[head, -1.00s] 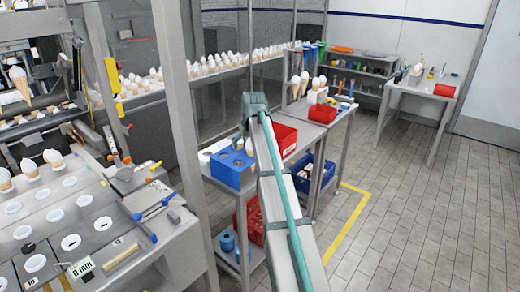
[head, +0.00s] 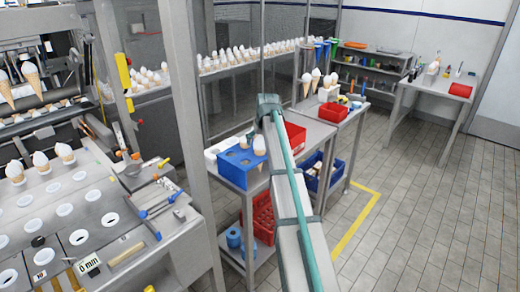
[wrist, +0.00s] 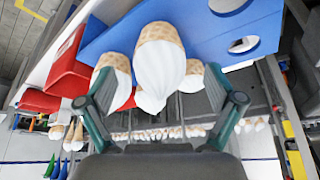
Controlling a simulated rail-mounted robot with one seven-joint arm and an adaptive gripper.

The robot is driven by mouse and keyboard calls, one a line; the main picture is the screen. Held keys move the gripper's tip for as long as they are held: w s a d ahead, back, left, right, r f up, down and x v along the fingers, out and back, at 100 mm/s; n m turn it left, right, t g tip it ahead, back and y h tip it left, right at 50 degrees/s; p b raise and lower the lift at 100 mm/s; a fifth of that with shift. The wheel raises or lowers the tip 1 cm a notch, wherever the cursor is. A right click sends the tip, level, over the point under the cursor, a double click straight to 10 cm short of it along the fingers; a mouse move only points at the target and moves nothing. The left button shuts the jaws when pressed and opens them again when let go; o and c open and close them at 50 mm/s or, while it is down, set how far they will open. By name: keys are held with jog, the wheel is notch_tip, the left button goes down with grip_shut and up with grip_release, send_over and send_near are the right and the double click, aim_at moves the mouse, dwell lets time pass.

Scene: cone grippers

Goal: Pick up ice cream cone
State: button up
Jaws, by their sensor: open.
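A blue block (head: 233,163) with round holes stands on the metal table in the head view. A waffle cone with white ice cream (head: 259,146) is at the block's right side, beside my arm. In the wrist view a cone with a white top (wrist: 160,72) lies between the two fingers of my gripper (wrist: 160,92). The fingers are open, with gaps on both sides of this cone. Two more cones (wrist: 115,66) (wrist: 190,74) show partly behind the fingers, near the blue block (wrist: 200,30). In the head view my arm hides the fingers.
A red bin (head: 295,137) stands right of the block. Several cones (head: 316,78) stand farther along the tables. Below are a red crate (head: 264,215) and a blue bin (head: 317,174). A machine with cones and holes (head: 70,210) is at left. The floor at right is clear.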

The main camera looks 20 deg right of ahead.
aim_at(260, 155)
jog(key=shift+p+x, duration=0.55)
jog(key=shift+x, duration=1.25)
jog(key=c, duration=0.9)
jog(key=shift+r, duration=0.1)
